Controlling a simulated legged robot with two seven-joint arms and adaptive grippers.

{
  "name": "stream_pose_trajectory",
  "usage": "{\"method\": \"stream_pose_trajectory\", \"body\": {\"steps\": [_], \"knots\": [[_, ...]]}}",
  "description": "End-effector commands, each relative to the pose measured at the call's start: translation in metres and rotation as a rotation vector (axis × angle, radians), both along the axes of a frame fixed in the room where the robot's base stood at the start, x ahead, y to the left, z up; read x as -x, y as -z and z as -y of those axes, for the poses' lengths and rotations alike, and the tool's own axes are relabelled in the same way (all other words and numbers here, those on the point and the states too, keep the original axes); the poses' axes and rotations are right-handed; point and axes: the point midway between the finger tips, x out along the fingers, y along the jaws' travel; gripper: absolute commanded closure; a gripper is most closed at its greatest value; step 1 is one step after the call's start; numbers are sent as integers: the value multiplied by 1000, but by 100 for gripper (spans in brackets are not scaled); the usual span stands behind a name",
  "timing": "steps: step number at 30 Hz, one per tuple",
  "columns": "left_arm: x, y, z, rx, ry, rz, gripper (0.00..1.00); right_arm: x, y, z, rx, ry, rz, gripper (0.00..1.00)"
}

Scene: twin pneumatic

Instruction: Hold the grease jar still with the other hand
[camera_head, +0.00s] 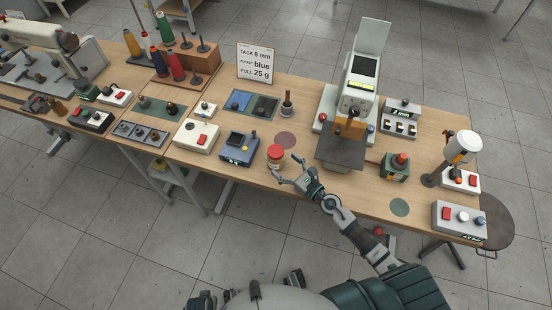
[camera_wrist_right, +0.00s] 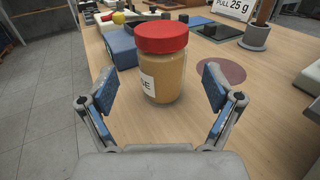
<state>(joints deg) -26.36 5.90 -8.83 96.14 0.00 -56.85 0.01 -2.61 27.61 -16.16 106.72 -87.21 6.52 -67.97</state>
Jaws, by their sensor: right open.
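The grease jar (camera_head: 274,163) stands upright near the front edge of the table, with a red lid and a tan body. In the right wrist view the jar (camera_wrist_right: 162,75) shows a white label, partly turned away, ending in "SE". My right gripper (camera_head: 288,169) is open, just right of the jar in the head view. In the right wrist view its two fingers (camera_wrist_right: 159,90) are spread wide to either side, with the jar beyond and between them and no finger seen touching it. My left gripper cannot be made out.
A blue device (camera_head: 239,148) stands close left of the jar. A dark round mark (camera_head: 286,140) lies flat behind it. A press with a dark plate (camera_head: 340,152) stands to the right. A sign (camera_head: 257,63) stands at the back. Bare wood surrounds the jar's right side.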

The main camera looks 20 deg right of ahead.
Motion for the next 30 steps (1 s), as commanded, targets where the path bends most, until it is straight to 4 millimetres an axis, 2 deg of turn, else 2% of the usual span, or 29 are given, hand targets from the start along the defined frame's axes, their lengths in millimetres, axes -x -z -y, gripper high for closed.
{"method": "stream_pose_trajectory", "body": {"steps": [9,13,19,28,30], "knots": [[-1,-2,0,0,0,0,100,-41,5,-17,0,0,1,10],[1,1,0,0,0,-2,100,-47,6,-21,0,0,1,10],[0,2,0,-1,0,-2,100,-47,6,-21,1,0,0,10],[0,1,0,0,0,-2,100,-47,6,-21,1,0,0,85],[0,1,0,0,1,-1,100,-47,6,-21,0,0,1,85]]}}
